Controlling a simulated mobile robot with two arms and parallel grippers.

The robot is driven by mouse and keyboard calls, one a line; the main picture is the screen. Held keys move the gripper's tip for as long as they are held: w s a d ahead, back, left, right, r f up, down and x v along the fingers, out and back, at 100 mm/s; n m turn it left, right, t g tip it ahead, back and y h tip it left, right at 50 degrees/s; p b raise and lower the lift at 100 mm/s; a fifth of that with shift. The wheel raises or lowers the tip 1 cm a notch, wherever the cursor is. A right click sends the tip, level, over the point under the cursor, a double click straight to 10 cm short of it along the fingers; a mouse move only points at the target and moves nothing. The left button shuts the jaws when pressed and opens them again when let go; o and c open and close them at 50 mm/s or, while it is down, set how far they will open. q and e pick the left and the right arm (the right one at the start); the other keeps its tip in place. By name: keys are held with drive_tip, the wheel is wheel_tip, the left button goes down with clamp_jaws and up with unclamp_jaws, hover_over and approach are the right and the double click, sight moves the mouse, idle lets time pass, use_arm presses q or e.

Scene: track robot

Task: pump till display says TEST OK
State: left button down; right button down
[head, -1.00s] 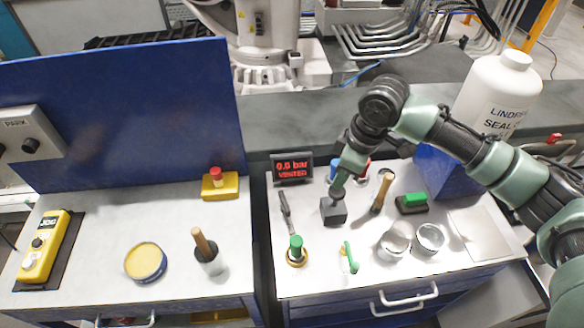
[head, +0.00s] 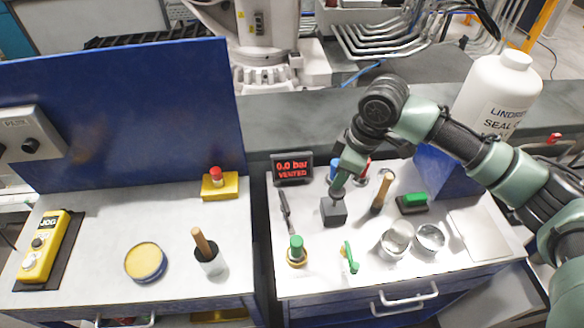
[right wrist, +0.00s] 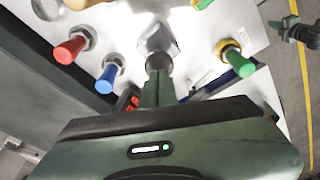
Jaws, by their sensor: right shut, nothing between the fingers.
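The display (head: 292,167) at the back of the right bench reads "0.0 bar VENTED" in red; a bit of it shows in the right wrist view (right wrist: 128,98). A grey block (head: 334,212) stands on the bench in front of it, and a metal piece shows ahead of the fingers in the right wrist view (right wrist: 158,40). My right gripper (head: 337,190) is shut and empty, pointing down at the block's top; I cannot tell whether it touches. A dark lever (head: 286,212) lies left of the block. Which part is the pump is unclear.
A green knob with yellow collar (head: 296,250) and a green handle (head: 350,257) stand nearer the front edge. Red (right wrist: 70,48) and blue (right wrist: 108,75) knobs are close to my gripper. A wooden-handled tool (head: 382,190) and two metal cups (head: 396,238) are to the right.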

sight(338, 192)
drive_tip(key=shift+f+b, duration=0.55)
drive_tip(key=shift+f, duration=1.9)
wheel_tip(338, 192, up, 4)
drive_tip(key=p, duration=0.4)
drive_tip(key=shift+f, duration=0.35)
drive_tip(key=shift+f, duration=0.15)
drive_tip(key=shift+s+f+b, duration=0.1)
drive_tip(key=shift+f+b, duration=0.35)
drive_tip(key=shift+f, duration=1)
wheel_tip(338, 192, up, 4)
drive_tip(key=p, duration=0.4)
drive_tip(key=shift+f, duration=0.4)
